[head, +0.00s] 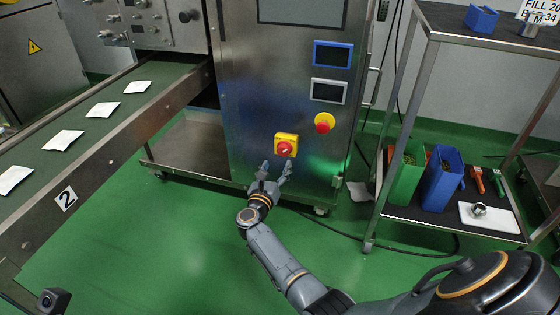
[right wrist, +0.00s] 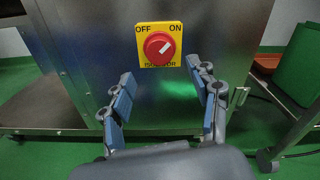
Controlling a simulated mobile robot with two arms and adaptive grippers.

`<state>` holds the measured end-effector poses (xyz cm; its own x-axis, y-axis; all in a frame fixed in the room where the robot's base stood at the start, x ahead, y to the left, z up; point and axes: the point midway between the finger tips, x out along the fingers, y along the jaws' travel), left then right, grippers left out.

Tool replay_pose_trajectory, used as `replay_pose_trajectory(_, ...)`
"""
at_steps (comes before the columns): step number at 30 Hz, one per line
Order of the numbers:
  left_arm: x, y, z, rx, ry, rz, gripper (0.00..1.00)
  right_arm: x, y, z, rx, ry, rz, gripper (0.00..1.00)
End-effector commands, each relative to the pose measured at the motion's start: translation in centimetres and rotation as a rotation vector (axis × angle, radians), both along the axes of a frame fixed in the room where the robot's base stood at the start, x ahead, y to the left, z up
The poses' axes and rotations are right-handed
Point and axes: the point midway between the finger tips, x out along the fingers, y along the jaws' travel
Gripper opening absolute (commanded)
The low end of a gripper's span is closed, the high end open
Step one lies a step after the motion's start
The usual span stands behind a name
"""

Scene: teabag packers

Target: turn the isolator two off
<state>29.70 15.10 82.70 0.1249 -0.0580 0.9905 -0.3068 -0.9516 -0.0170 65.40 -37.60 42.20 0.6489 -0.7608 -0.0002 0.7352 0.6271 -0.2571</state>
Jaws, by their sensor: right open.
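The isolator is a red rotary knob (head: 284,149) on a square yellow plate, low on the front of the steel cabinet (head: 240,110). In the right wrist view the red knob (right wrist: 158,48) sits between the printed words OFF on the left and ON on the right. Its white mark points up and right, towards ON. My right gripper (head: 276,165) is open and empty, just below and in front of the isolator. In the right wrist view its two fingers (right wrist: 160,72) stand apart, either side of and below the knob, with no contact visible. My left gripper is not in view.
A red button on a yellow disc (head: 325,123) is right of the isolator. A conveyor (head: 105,128) marked 2 carries several white teabag packets at left. A steel shelf trolley (head: 395,140) with green and blue bins stands at right. Green floor before the cabinet is mostly clear.

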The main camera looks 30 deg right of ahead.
Motion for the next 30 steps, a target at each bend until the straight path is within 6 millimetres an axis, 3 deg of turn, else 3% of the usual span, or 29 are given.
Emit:
replay_pose_trajectory(3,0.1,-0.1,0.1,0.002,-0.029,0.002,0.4,1.6,-1.9,-0.2,-0.003,-0.001,-0.001,0.61)
replay_pose_trajectory(9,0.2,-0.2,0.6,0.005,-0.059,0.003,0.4,3.3,-3.8,-0.2,-0.001,0.0,0.001,0.61)
replay_pose_trajectory(21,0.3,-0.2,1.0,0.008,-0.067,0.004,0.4,3.8,-4.5,0.0,-0.001,0.002,0.001,0.61)
replay_pose_trajectory(22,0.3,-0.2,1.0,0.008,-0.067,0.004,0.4,3.8,-4.5,0.0,-0.001,0.002,0.001,0.59)
replay_pose_trajectory(30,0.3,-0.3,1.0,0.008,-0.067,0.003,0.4,3.8,-4.4,0.0,-0.001,0.002,0.001,0.07)
